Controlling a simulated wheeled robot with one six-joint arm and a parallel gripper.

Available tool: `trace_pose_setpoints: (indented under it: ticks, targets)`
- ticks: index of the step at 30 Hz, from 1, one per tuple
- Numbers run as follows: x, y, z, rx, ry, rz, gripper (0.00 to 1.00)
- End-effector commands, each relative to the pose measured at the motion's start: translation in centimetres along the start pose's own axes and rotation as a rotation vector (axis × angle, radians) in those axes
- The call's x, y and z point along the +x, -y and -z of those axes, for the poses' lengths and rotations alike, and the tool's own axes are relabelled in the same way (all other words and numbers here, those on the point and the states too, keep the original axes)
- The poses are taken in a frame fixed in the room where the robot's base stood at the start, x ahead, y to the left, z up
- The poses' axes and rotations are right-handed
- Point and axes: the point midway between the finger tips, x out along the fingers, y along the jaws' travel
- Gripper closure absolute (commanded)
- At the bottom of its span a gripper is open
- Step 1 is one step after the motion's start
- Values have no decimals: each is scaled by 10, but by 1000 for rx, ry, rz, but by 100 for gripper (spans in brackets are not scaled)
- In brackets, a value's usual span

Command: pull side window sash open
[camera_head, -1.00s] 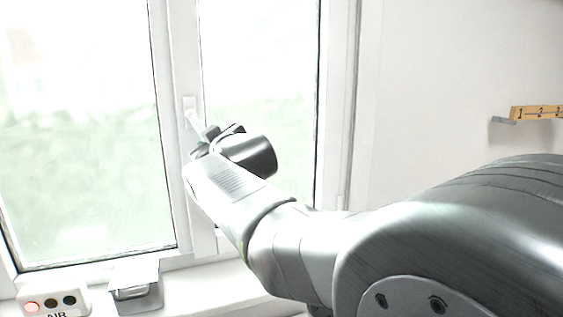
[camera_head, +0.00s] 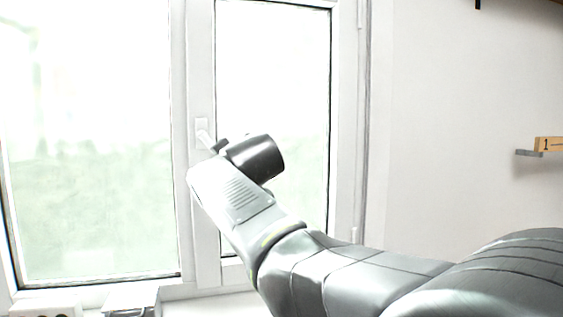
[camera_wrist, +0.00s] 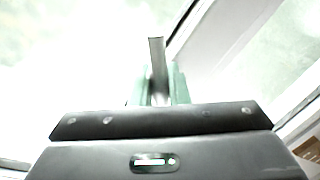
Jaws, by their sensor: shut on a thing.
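The side window sash (camera_head: 205,235) is the narrower right-hand sash, with a white frame and a tall glass pane (camera_head: 290,75).
A wider window pane (camera_head: 90,150) is on the left. Below it on the sill are a white box with dark round spots (camera_head: 45,308) and a grey-white container (camera_head: 132,300). The wall between is bare.

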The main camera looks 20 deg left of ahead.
Motion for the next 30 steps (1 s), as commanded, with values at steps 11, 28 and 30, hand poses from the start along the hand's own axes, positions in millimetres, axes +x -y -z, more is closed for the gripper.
trace_pose_setpoints:
  ticks: [11, 28, 30]
  targets:
    - [-4, -20, 8, -271, 62, 3, 100]
    - [-9, -45, 20, -707, 146, 3, 100]
    - [-10, -47, 22, -737, 151, 3, 100]
